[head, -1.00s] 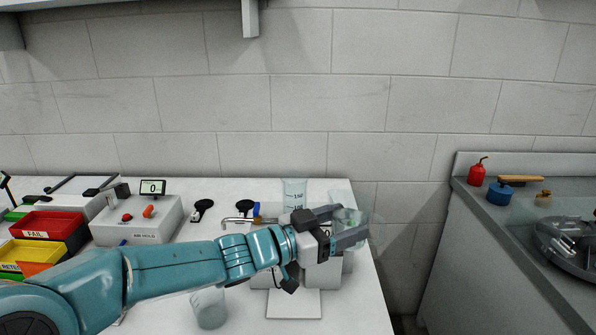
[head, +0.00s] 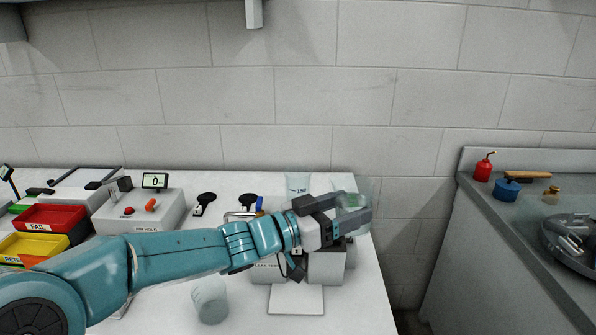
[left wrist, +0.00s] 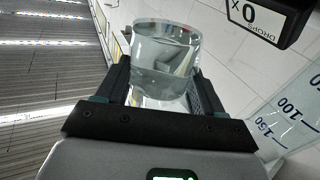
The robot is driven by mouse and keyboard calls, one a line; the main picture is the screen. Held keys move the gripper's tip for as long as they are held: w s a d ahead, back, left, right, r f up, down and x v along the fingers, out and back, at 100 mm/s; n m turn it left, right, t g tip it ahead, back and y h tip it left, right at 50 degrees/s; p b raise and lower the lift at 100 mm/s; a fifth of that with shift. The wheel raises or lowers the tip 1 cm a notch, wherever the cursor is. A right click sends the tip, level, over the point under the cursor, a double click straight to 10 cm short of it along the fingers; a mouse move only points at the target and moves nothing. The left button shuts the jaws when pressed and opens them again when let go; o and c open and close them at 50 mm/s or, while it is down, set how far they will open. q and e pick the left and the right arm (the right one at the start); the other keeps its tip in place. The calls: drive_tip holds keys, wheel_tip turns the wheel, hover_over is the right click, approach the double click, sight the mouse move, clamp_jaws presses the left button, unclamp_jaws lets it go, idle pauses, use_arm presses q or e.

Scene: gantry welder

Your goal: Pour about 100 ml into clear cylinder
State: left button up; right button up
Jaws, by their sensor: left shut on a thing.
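My left gripper (head: 355,212) is shut on a clear glass cup (head: 349,203), above the right end of the bench. In the left wrist view the cup (left wrist: 167,52) sits between the two fingers (left wrist: 162,80). It seems to hold some clear liquid; its tilt is hard to judge. The clear cylinder (head: 298,185), with a 150 mark, stands behind and left of the gripper, its lower part hidden by my arm. In the left wrist view the cylinder (left wrist: 288,112) shows marks 100 and 150 at the right, apart from the cup. My right gripper is not in view.
A second clear cup (head: 210,301) stands at the front of the bench. Grey boxes (head: 326,265) stand below my gripper. A box with a small display (head: 155,181) reading 0 and red and yellow bins (head: 50,217) are at the left. A gap separates the right-hand counter (head: 515,230).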

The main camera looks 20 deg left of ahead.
use_arm(q)
drive_tip(key=shift+w+a+r+n+t+h, duration=0.2)
drive_tip(key=shift+a+r+n, duration=0.25)
drive_tip(key=shift+n, duration=0.4)
drive_tip(key=shift+w+a+r+n+t+h, duration=0.1)
drive_tip(key=shift+w+a+r+n+t, duration=0.25)
drive_tip(key=shift+n, duration=0.5)
drive_tip(key=shift+a+r+n+t, duration=0.35)
drive_tip(key=shift+a+n, duration=0.2)
drive_tip(key=shift+n, duration=0.15)
drive_tip(key=shift+w+a+r+n+t, duration=0.3)
drive_tip(key=shift+a+n, duration=0.15)
drive_tip(key=shift+n, duration=0.35)
drive_tip(key=shift+a+r+n+p, duration=0.1)
drive_tip(key=shift+r+n+p, duration=0.6)
drive_tip(key=shift+r+n, duration=0.15)
drive_tip(key=shift+r+t, duration=0.35)
drive_tip(key=shift+t, duration=0.05)
drive_tip(key=shift+r+n, duration=0.1)
drive_tip(key=shift+n, duration=0.25)
drive_tip(key=shift+a+f+n+t+y, duration=0.1)
drive_tip(key=shift+f+n+t+y, duration=0.15)
drive_tip(key=shift+n, duration=0.3)
drive_tip(key=shift+f+n+t+y, duration=0.1)
drive_tip(key=shift+n+t+y, duration=0.15)
drive_tip(key=shift+n, duration=0.3)
